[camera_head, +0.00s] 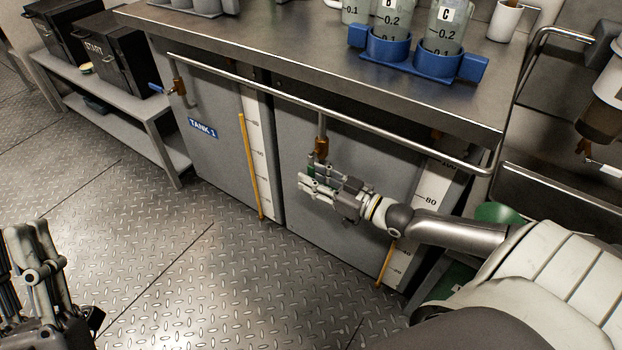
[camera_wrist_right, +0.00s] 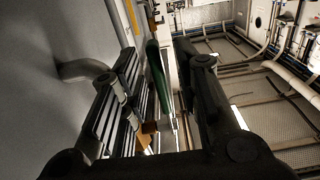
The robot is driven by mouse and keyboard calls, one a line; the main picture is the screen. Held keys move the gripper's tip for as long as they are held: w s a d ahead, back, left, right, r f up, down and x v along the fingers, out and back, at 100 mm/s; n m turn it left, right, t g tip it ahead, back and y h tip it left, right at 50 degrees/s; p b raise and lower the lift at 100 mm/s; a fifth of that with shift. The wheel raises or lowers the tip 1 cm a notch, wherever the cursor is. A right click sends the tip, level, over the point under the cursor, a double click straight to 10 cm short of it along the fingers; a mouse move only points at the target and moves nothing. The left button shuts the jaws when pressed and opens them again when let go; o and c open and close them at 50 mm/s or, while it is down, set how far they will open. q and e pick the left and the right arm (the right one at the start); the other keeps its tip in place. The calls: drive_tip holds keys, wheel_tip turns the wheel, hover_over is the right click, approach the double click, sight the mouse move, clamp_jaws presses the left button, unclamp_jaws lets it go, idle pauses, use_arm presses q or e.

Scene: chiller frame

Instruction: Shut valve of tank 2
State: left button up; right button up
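The valve (camera_head: 321,147) is a brass fitting on a pipe at the front of the second grey tank (camera_head: 293,135), right of the one labelled TANK 1. No label shows on this second tank. Its green handle (camera_head: 311,170) shows just below the brass, partly hidden by my right gripper (camera_head: 308,184). In the right wrist view the green handle (camera_wrist_right: 157,78) stands between the fingers of my right gripper (camera_wrist_right: 160,95), with gaps at its sides. The right gripper is open around it. My left gripper (camera_head: 30,240) is at the lower left, away from the tanks; its opening is unclear.
A metal rail (camera_head: 330,118) runs along the counter front above the valve. Tank 1 has a brass valve (camera_head: 178,87) with a blue handle. Blue holders (camera_head: 388,48) with beakers stand on the counter (camera_head: 290,50). A low shelf (camera_head: 125,102) is at left. The floor in front is clear.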

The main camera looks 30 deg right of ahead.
drive_tip(key=shift+w+a, duration=0.15)
drive_tip(key=shift+w, duration=0.25)
drive_tip(key=shift+c, duration=0.3)
clamp_jaws()
